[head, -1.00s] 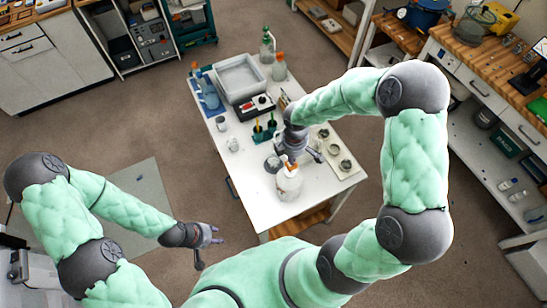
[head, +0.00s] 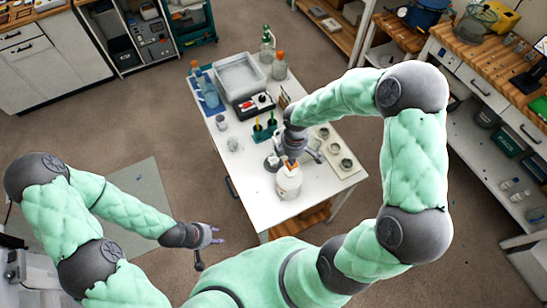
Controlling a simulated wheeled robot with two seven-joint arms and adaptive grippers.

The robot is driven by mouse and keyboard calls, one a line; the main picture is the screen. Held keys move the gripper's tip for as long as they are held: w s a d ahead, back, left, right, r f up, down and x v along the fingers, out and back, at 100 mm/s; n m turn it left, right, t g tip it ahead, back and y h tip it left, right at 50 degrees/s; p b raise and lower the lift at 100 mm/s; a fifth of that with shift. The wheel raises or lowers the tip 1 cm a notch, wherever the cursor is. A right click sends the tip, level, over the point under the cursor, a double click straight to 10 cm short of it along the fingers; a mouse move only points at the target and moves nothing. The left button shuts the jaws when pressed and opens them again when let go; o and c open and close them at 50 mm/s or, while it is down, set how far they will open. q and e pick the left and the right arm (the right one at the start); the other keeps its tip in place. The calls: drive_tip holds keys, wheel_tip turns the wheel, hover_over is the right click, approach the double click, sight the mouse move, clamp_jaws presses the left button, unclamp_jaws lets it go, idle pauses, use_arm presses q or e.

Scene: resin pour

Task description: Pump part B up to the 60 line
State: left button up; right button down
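A white bottle with an orange top (head: 289,183) stands upright near the front edge of the white table (head: 262,212). My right gripper (head: 297,160) points down at the bottle's top, close behind it. Its fingers are small and partly hidden, so I cannot tell whether they are open or touch the top. A small grey cup (head: 272,163) stands just left of the bottle. Its level and any 60 line are too small to read. My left gripper (head: 207,247) is open and empty, off the table's left side, over the floor.
A grey tub (head: 240,76), blue bottles (head: 208,94), more orange-capped bottles (head: 279,68) and a black device with a red part (head: 254,106) fill the table's back. A green holder (head: 265,130) stands mid-table. A pale tray with round cups (head: 342,158) lies right of my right gripper.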

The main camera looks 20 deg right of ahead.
drive_tip(key=shift+f, duration=0.25)
drive_tip(key=shift+r, duration=0.1)
drive_tip(key=shift+r+p, duration=0.6)
drive_tip(key=shift+r, duration=0.25)
wheel_tip(320, 180, up, 6)
drive_tip(key=p, duration=0.4)
drive_tip(key=shift+p, duration=0.3)
